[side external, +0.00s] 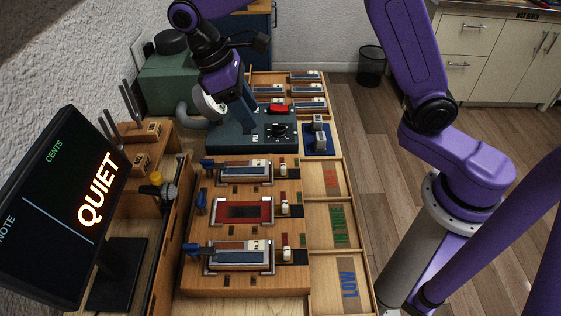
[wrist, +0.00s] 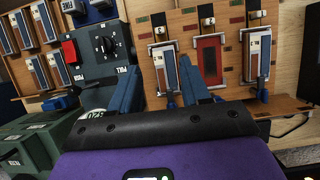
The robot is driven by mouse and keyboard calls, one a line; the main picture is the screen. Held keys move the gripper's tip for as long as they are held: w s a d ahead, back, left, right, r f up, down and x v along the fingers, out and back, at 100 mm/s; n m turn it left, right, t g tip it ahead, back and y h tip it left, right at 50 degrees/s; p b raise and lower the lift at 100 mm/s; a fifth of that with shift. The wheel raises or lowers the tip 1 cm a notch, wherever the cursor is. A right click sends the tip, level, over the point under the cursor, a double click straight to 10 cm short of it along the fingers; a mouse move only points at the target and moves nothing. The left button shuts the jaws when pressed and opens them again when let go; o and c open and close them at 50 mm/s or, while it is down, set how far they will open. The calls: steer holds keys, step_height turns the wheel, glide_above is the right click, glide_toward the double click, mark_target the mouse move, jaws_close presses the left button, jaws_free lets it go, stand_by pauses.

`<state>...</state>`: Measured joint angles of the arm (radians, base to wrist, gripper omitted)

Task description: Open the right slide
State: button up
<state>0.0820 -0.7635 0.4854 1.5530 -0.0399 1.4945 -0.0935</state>
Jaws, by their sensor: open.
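The wooden board (side external: 225,284) holds three stations in a row, each with a small white sliding piece at one end. In the wrist view, the right station (wrist: 257,55) has a silver frame around blue and brown strips; in the side view it is the nearest station (side external: 240,258). The middle station (wrist: 210,62) has a red panel, and the left station (wrist: 164,68) resembles the right one. No piece is marked "right slide". My gripper (wrist: 158,68) is open and empty, its blue fingers near the left station; in the side view it hovers by the dark control box.
The dark control box (side external: 245,138) carries a red switch and a dial. Blue knobs (side external: 192,248) stand along the board's left side. A monitor (side external: 70,200) reading QUIET and tuning forks (side external: 130,100) stand at left. Lettered wooden compartments (side external: 335,238) line the right.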

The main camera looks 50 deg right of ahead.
mark_target(283, 165)
steer(key=x, duration=1.7)
jaws_close()
